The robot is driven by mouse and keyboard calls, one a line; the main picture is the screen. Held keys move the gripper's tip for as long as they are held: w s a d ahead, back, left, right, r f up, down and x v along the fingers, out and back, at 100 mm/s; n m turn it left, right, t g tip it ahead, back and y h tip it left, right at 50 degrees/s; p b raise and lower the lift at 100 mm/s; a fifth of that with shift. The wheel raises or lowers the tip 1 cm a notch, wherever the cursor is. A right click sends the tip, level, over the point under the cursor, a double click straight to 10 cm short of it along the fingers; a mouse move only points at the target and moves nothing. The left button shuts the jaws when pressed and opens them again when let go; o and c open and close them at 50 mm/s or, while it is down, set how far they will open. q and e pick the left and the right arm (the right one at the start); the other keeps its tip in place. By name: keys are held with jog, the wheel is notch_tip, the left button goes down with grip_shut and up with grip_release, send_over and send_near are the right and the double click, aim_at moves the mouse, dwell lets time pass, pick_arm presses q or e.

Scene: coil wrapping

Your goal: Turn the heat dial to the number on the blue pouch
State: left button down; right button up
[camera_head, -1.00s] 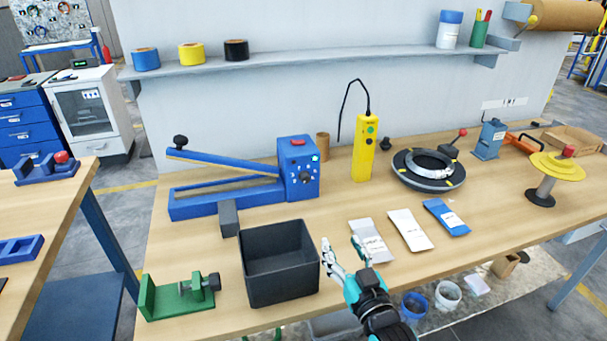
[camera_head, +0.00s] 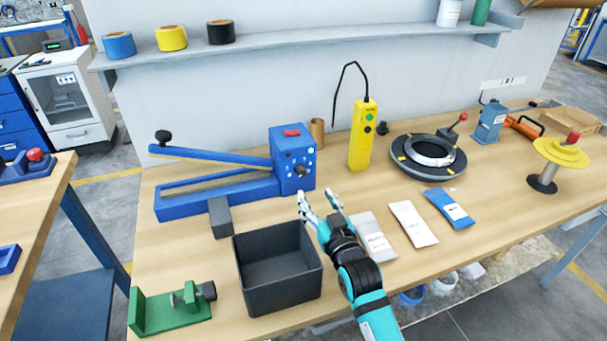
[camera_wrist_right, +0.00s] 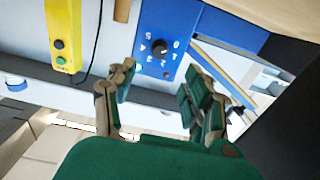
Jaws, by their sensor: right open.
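The heat dial (camera_head: 300,170) is a dark round knob on the front of the blue sealer's control box (camera_head: 290,148). My left gripper is out of view.
A dark open bin (camera_head: 250,242) stands left of my right arm. A white pouch (camera_head: 413,223) and a grey pouch (camera_head: 373,236) lie to its right. A yellow control pendant (camera_head: 361,140) stands right of the sealer. A green clamp (camera_head: 172,306) sits at the front left.

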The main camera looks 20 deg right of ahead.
aim_at(303, 174)
jog(key=w, duration=0.9)
jog(key=shift+w+a+p, duration=0.15)
jog(key=shift+w+p, duration=0.1)
jog(key=shift+p, duration=0.05)
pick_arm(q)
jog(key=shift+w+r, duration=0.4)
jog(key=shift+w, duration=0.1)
pick_arm(e)
jog(key=shift+c, duration=0.4)
grip_shut()
